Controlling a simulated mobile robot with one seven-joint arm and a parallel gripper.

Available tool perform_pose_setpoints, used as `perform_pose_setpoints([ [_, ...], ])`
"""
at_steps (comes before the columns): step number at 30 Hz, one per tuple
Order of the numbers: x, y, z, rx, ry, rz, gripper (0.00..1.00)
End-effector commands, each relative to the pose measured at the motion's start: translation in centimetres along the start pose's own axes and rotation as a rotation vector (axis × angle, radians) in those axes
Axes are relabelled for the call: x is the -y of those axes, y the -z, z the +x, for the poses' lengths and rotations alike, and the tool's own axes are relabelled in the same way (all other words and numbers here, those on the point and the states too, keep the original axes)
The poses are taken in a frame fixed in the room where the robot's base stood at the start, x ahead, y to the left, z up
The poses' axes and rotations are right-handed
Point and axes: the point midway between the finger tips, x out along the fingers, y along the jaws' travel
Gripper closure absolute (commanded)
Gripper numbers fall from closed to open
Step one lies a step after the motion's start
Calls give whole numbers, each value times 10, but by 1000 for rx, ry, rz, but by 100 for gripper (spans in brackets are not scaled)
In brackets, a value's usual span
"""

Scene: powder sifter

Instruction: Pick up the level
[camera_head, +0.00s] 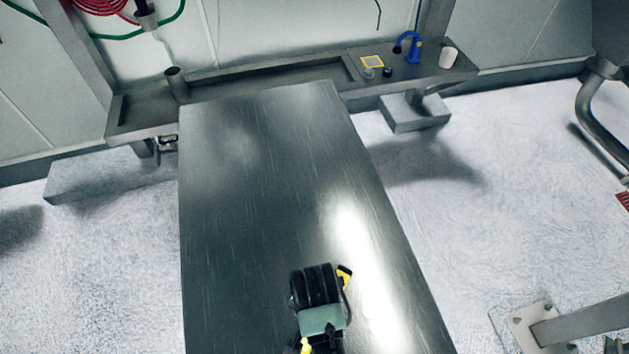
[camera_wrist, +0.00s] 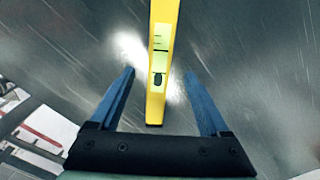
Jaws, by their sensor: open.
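The level (camera_wrist: 163,30) is a long yellow bar with pale green vial windows and a dark oval mark. In the wrist view it runs from the top edge down to an end between my fingers, and its far end is out of view. It appears to lie on the metal table (camera_head: 260,180). My gripper (camera_wrist: 158,75) is open, with one blue finger on each side of the level and a visible gap to both. In the head view my arm hides most of this spot; a small yellow piece shows beside my wrist, and I cannot tell if it is the level.
The rest of the metal tabletop is bare. A shelf (camera_head: 140,118) along the back wall holds a metal cup (camera_head: 176,82), a blue tool (camera_head: 413,47), a white cup (camera_head: 448,57) and a yellow-framed square (camera_head: 372,62). A metal post base (camera_head: 535,322) stands at the lower right.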

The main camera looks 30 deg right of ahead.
Motion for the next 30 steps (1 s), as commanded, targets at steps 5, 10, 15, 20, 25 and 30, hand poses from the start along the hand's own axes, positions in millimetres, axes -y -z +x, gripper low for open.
perform_pose_setpoints([
  [5,0,0,10,0,0,-1,20],
  [10,-1,-2,28,2,-2,-2,20],
  [15,0,-1,50,-1,0,-2,20],
  [20,0,-1,58,-2,1,-2,20],
  [25,0,-1,58,-3,2,-2,20],
  [30,0,-1,58,-3,2,-2,43],
])
